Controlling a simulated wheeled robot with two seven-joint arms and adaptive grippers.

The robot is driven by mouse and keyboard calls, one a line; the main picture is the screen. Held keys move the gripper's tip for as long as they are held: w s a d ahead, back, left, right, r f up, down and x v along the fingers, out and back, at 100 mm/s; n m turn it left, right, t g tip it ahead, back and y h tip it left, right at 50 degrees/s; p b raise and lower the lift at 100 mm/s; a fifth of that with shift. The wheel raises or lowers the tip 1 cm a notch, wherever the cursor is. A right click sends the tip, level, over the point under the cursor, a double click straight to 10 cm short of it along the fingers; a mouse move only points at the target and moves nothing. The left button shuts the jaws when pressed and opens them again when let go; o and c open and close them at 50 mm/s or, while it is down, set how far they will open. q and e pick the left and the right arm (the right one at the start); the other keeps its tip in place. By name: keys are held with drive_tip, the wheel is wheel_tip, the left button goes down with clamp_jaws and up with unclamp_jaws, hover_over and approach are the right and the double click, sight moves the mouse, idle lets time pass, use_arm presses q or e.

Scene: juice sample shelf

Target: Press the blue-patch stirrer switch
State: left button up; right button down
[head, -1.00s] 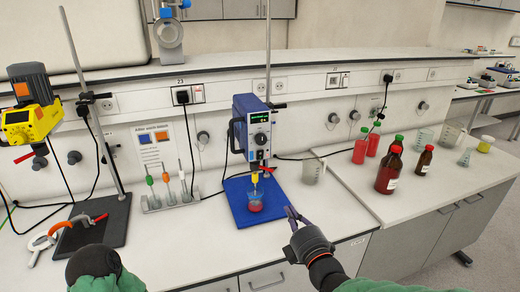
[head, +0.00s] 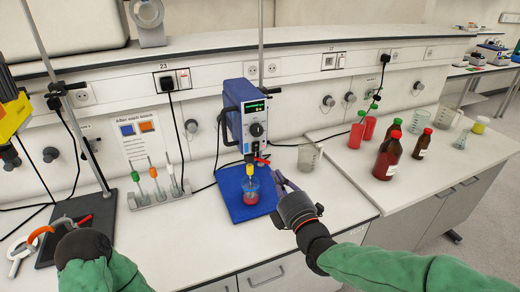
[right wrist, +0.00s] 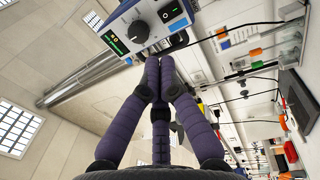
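A stand with several coloured-top tools (head: 154,194) and a wall sign with blue and orange patches (head: 140,137) are left of the stirrer. A glass beaker (head: 309,157) stands right of it. Red and brown bottles (head: 388,158) stand farther right.

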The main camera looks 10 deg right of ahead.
sight(256, 143)
drive_tip(key=b+x, duration=0.1)
drive_tip(key=x, duration=1.1)
drive_tip(key=shift+w+a, duration=0.1)
drive_tip(key=shift+w, duration=0.25)
drive_tip(key=shift+w, duration=0.1)
drive_tip(key=shift+w+r+b, duration=0.1)
drive_tip(key=shift+w+b, duration=0.1)
drive_tip(key=shift+b, duration=0.1)
